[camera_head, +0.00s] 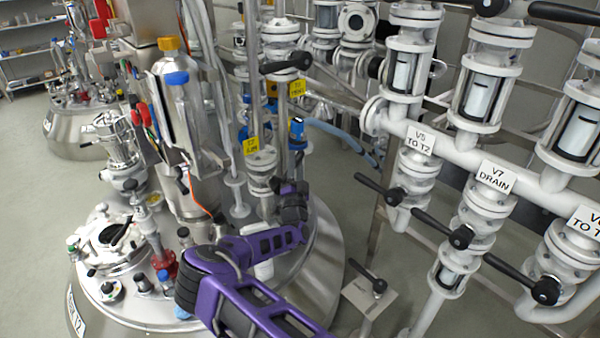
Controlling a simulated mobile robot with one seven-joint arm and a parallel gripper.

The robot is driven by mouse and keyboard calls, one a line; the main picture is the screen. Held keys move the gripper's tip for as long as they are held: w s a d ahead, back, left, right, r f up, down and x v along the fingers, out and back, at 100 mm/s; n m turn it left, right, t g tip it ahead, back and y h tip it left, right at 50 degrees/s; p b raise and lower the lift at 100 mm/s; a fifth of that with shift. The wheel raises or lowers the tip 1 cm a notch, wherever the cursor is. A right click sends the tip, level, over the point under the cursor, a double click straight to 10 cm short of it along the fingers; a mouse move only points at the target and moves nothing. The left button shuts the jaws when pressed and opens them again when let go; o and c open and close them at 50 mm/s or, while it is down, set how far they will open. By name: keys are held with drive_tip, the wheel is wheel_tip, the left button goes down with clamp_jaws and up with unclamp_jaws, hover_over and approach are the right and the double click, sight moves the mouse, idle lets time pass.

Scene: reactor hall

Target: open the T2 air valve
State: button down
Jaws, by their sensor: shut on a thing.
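My purple and black arm reaches in from the bottom, and my gripper (291,190) is at its upper end, above the lid of the T2 reactor vessel (325,250). The gripper is small and dark here; it is shut on what appears to be a valve handle, mostly hidden by the gripper. A yellow tag (251,145) hangs on the white pipe fitting just up and left of the gripper. Its small lettering is hard to read. A second yellow tag (297,88) hangs higher. A blue valve part (297,132) stands above the gripper.
White pipes with black-handled valves stand on the right, with labels V5 TO T2 (420,139) and V7 DRAIN (492,177). A steel cylinder (178,105) with an orange cap and several lid fittings stand left of the gripper. Grey floor (60,200) is clear at left.

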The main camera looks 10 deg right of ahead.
sight(279, 180)
drive_tip(key=a+n+t+y, duration=0.1)
drive_tip(key=n, duration=0.1)
drive_tip(key=s+a+r+n+t+y+b, duration=0.1)
drive_tip(key=n+y, duration=0.1)
drive_tip(key=a+r+n+y, duration=0.1)
drive_tip(key=n+y, duration=0.1)
drive_tip(key=n, duration=0.1)
drive_tip(key=shift+s+t+b, duration=0.4)
drive_tip(key=shift+s+a+r+n+g+y, duration=0.15)
drive_tip(key=shift+s+a+n+y, duration=0.25)
drive_tip(key=shift+n+y, duration=1.1)
drive_tip(key=shift+s+a+r+n+g+y, duration=0.1)
drive_tip(key=shift+s+a+n+y, duration=0.3)
drive_tip(key=shift+n+y, duration=1.1)
drive_tip(key=shift+s+a+r+n+g+y, duration=0.15)
drive_tip(key=shift+a+n+y, duration=0.5)
drive_tip(key=shift+n+y, duration=0.8)
drive_tip(key=c, duration=0.7)
unclamp_jaws()
drive_tip(key=shift+d, duration=0.1)
drive_tip(key=shift+f, duration=0.1)
